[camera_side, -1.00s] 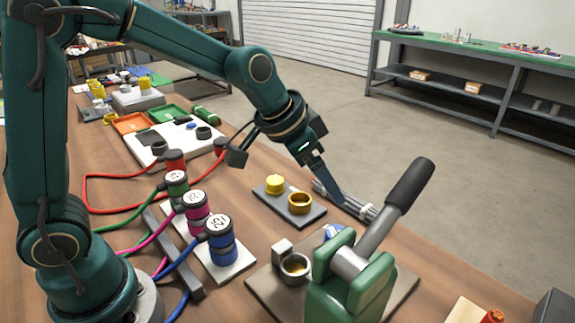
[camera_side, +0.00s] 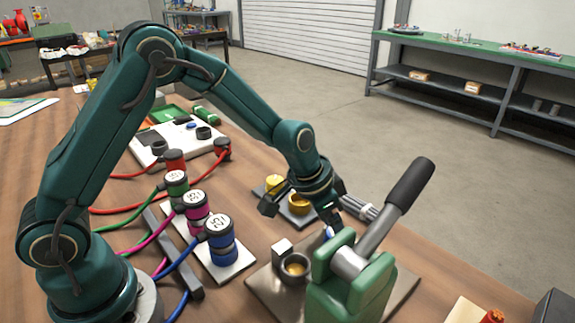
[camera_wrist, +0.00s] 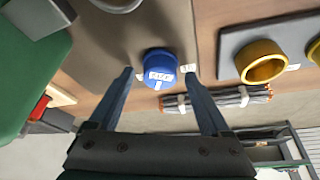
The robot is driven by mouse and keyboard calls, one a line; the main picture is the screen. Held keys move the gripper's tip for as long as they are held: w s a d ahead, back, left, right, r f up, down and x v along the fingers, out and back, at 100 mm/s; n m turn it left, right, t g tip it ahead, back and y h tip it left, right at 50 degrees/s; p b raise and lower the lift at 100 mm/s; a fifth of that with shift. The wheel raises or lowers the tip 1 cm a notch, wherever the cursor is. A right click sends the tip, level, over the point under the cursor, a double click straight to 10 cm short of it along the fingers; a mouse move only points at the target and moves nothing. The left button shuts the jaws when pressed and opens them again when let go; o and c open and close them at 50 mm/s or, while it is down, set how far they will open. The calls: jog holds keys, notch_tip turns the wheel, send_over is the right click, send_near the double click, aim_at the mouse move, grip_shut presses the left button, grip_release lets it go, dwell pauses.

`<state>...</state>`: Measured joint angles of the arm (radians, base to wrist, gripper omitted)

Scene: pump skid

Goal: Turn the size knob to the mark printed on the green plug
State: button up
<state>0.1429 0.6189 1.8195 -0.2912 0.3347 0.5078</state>
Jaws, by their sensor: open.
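The size knob (camera_wrist: 159,65) is a round blue cap with a white label and a white pointer line, seen in the wrist view. The label's characters are too small to read surely. In the side view only a sliver of it shows behind the green press. My gripper (camera_wrist: 158,76) is open, with one finger on each side of the knob and gaps between; in the side view it hangs above the press plate (camera_side: 262,285). The green plug (camera_side: 176,184) stands left of the pink plug, with a green cable and a white top whose print I cannot read surely.
The press (camera_side: 352,285) with its long black-gripped lever (camera_side: 410,185) stands close beside my gripper. Pink (camera_side: 197,215) and blue (camera_side: 220,240) plugs stand at the left. A grey plate with yellow rings (camera_wrist: 264,62) and a bundle of grey rods (camera_wrist: 222,98) lie nearby.

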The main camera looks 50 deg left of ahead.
grip_shut()
jog(key=shift+n, duration=0.5)
jog(key=n+y, duration=0.1)
jog(key=n, duration=0.3)
jog(key=shift+d+t+y, duration=0.15)
jog(key=shift+t+y, duration=0.15)
jog(key=shift+y, duration=0.1)
jog(key=shift+n+y, duration=0.7)
jog(key=shift+n, duration=1.2)
